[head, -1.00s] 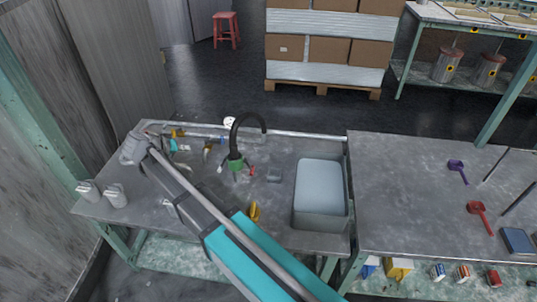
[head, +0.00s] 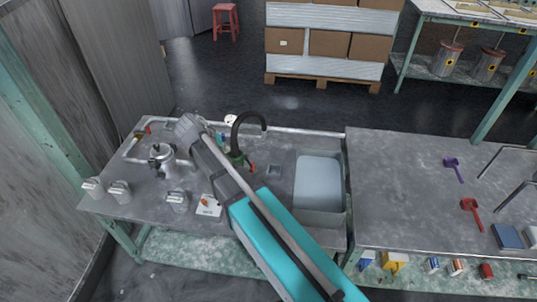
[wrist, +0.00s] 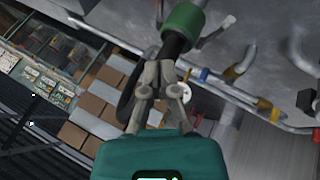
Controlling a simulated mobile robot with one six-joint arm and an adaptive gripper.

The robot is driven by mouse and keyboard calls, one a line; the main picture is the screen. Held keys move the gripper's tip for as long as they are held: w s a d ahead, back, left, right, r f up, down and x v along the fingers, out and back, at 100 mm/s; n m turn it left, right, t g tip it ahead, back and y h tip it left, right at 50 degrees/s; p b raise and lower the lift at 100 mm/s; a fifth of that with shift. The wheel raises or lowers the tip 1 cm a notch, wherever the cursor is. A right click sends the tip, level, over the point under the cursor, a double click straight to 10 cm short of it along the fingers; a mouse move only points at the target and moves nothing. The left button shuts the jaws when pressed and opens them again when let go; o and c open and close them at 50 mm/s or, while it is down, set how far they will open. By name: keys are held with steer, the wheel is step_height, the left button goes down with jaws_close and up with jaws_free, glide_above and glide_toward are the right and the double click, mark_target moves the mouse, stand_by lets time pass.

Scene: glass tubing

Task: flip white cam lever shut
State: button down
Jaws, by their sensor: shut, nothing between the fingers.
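In the wrist view, a pale, whitish lever (wrist: 217,32) sticks out to the right from beside a green collar (wrist: 184,20) on a black pipe. I take it for the white cam lever; how far it is turned is unclear. My gripper (wrist: 160,62) is shut and empty, its tips close to the black pipe just below the collar; I cannot tell whether they touch. In the head view the green collar (head: 236,158) shows at the foot of the black curved spout (head: 240,127), just right of my arm. The lever and my gripper are not discernible there.
A grey basin (head: 320,184) is to the right. A red-handled part (head: 252,167) is beside the spout.

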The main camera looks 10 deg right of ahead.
steer(key=s+d+r+g+y+p, duration=0.3)
steer(key=s+d+p, duration=0.3)
steer(key=s+d, duration=0.4)
steer(key=shift+s+d+r+n+y, duration=0.2)
steer(key=shift+s+d+n+y, duration=0.15)
steer(key=shift+d, duration=1.3)
steer(key=shift+w, duration=0.15)
steer(key=s+d+r+y+p, duration=0.2)
steer(key=s+d+p, duration=0.1)
steer(key=s, duration=0.2)
steer(key=shift+s+d+r+g, duration=0.3)
steer(key=shift+s+d+r, duration=0.05)
steer(key=shift+s+r, duration=0.05)
